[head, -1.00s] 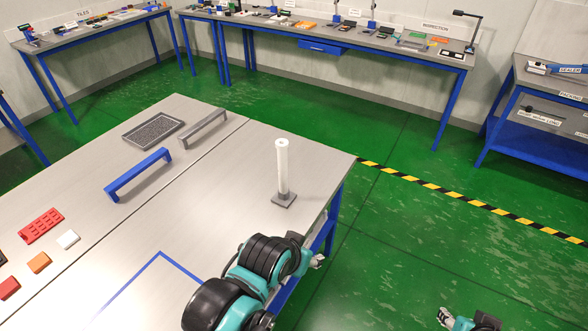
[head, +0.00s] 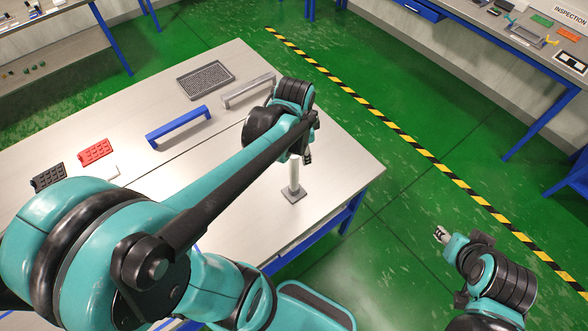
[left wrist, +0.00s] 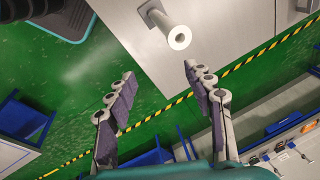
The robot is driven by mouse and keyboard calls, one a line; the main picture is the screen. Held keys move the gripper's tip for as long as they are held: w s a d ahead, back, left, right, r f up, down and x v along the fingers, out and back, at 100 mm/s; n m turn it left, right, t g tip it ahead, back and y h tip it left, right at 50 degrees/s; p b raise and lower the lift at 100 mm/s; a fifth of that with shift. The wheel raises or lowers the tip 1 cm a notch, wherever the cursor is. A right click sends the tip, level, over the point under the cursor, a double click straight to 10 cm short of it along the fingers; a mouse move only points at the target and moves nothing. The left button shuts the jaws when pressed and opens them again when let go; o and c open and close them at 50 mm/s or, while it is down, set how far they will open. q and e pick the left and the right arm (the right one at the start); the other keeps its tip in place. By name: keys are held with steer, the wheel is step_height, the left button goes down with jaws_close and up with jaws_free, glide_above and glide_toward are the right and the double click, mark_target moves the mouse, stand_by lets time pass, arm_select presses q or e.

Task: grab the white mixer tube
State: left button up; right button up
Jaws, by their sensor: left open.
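The white mixer tube (head: 294,176) stands upright on a small grey square base (head: 293,195) near the table's right corner. In the head view my left arm and wrist hide its upper part. My left gripper (head: 307,157) is close to the tube, largely hidden by its own wrist. In the left wrist view the left gripper (left wrist: 158,77) is open and empty. The tube's round hollow top (left wrist: 180,38) lies beyond the fingertips, nearer the right finger, not between them. My right gripper (head: 441,235) hangs over the floor, away from the table; its jaws are too small to read.
A blue handle (head: 178,127), a grey handle (head: 248,92) and a dark mesh tray (head: 206,78) lie toward the table's back. A red block (head: 95,152) lies at the left. The table (head: 330,170) is bare right of the tube.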

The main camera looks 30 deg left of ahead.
arm_select(q)
steer(key=w+a+f+m+g, duration=0.1)
steer(key=f, duration=0.1)
steer(key=w+a+f+m, duration=0.1)
steer(key=a+f+m, duration=0.1)
steer(key=w+a+f+m+g, duration=0.1)
steer(key=f, duration=0.1)
steer(key=shift+w+a+f+m+g, duration=0.2)
steer(key=shift+w+f+m+g, duration=0.1)
steer(key=shift+w+f, duration=0.05)
steer(key=shift+a+f, duration=0.1)
steer(key=shift+f, duration=0.15)
steer(key=shift+s+f+m, duration=0.1)
steer(key=shift+f+m, duration=0.2)
steer(key=shift+f, duration=0.05)
glide_above(294, 174)
steer(key=w+a, duration=0.1)
steer(key=f, duration=0.7)
steer(key=shift+w+f+b, duration=0.1)
steer(key=shift+w+b, duration=0.1)
steer(key=shift+b, duration=0.2)
jaws_close()
